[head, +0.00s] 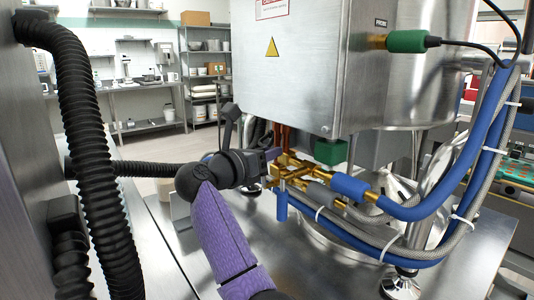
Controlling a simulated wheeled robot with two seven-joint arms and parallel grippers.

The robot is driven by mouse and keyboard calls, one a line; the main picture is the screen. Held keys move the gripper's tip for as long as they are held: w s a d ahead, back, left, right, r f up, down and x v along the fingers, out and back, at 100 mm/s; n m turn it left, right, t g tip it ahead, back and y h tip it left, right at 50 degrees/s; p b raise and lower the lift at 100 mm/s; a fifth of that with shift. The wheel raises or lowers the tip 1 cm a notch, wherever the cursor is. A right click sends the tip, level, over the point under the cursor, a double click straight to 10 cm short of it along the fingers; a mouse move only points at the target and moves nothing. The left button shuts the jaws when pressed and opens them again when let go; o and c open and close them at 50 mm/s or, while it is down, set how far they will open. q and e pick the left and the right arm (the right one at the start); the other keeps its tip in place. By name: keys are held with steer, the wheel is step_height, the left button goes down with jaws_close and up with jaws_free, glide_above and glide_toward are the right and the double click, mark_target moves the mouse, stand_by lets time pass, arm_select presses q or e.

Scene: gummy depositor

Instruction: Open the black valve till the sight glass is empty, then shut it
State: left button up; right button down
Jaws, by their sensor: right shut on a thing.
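My right gripper (268,157) is at the end of the purple arm that comes up from the bottom middle. It is shut on a small dark part at the left end of the brass fittings (308,168). This part is likely the handle of the black valve, but the fingers hide most of it. The brass fittings sit below the steel cabinet and lead right into a blue-sleeved hose (400,211). A blue handle (281,206) hangs down below the fittings. I cannot make out the sight glass or its level. My left gripper is not in view.
The steel cabinet (292,75) is just above the fittings, with a green block (330,151) under it. Blue and grey hoses (489,140) loop along the right. A black corrugated hose (90,140) runs down the left. The steel surface (330,277) at the front is mostly clear.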

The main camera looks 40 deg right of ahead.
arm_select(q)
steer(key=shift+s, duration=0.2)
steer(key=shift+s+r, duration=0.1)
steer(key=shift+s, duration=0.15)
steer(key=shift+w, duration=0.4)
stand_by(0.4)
arm_select(e)
steer(key=shift+s+a+f+m+b, duration=0.2)
steer(key=shift+s+m+b, duration=0.3)
steer(key=shift+m+b, duration=0.6)
steer(key=shift+s+d+r, duration=0.1)
steer(key=shift+r, duration=0.05)
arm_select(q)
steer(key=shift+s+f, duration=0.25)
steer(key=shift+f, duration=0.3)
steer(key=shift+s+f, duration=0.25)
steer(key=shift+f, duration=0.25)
arm_select(e)
steer(key=shift+r, duration=0.1)
steer(key=shift+c, duration=2.3)
jaws_free()
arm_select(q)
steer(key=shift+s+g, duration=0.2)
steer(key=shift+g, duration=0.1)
